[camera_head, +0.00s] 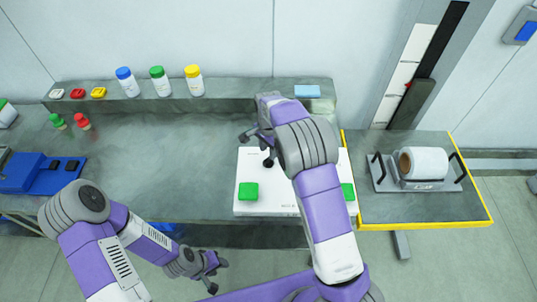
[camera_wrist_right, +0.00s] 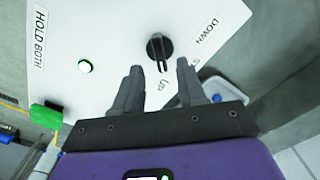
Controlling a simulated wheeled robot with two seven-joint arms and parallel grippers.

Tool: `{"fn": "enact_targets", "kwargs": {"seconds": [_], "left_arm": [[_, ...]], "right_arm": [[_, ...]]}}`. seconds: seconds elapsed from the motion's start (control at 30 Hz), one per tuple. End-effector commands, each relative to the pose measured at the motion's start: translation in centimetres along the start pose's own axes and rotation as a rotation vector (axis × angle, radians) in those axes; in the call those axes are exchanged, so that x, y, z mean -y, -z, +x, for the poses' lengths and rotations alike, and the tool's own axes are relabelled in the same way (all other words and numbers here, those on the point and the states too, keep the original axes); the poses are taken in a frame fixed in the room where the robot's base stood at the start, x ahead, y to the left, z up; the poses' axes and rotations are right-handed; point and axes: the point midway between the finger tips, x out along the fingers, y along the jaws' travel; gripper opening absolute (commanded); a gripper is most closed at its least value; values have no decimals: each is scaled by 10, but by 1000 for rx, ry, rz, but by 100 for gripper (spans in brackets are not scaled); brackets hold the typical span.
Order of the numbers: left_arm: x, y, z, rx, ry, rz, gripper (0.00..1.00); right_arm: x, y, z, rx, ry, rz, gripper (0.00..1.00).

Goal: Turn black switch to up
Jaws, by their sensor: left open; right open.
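The black switch (camera_wrist_right: 159,46) is a round knob with a raised grip on a white panel (camera_wrist_right: 108,35). "UP" and "DOWN" labels are printed near it. The knob's narrow end extends towards the "UP" label, but its exact setting is hard to read. In the head view the switch (camera_head: 268,160) shows just below my right gripper (camera_head: 252,137). My right gripper (camera_wrist_right: 158,82) is open and empty, its fingertips apart on either side of the space before the knob, not visibly touching it. My left gripper (camera_head: 213,272) is open and empty, low in front of the bench.
Large green buttons (camera_head: 248,192) sit on the panel's front corners, the right one partly behind my right arm. A back shelf (camera_head: 230,103) holds capped bottles and a blue block (camera_head: 307,91). A roll (camera_head: 423,162) rests on the right side table. The bench's middle is clear.

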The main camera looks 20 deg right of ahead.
Motion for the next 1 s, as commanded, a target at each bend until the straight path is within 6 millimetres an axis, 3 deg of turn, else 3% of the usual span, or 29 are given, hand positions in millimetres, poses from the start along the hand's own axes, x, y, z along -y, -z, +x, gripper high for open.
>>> {"fn": "enact_targets", "kwargs": {"seconds": [0.1,0.23,0.77,0.87,1.0], "left_arm": [[-1,0,-2,0,0,0,43],[-1,0,-2,0,0,0,43],[-1,0,-2,0,0,0,43],[-4,0,-9,0,0,0,43],[-13,-2,-34,0,0,0,43]], "right_arm": [[1,0,-18,-1,3,0,40],[0,0,-27,-1,0,0,40],[0,0,-29,0,0,0,40],[0,0,-36,0,0,0,40],[0,0,-63,0,0,0,40]]}}
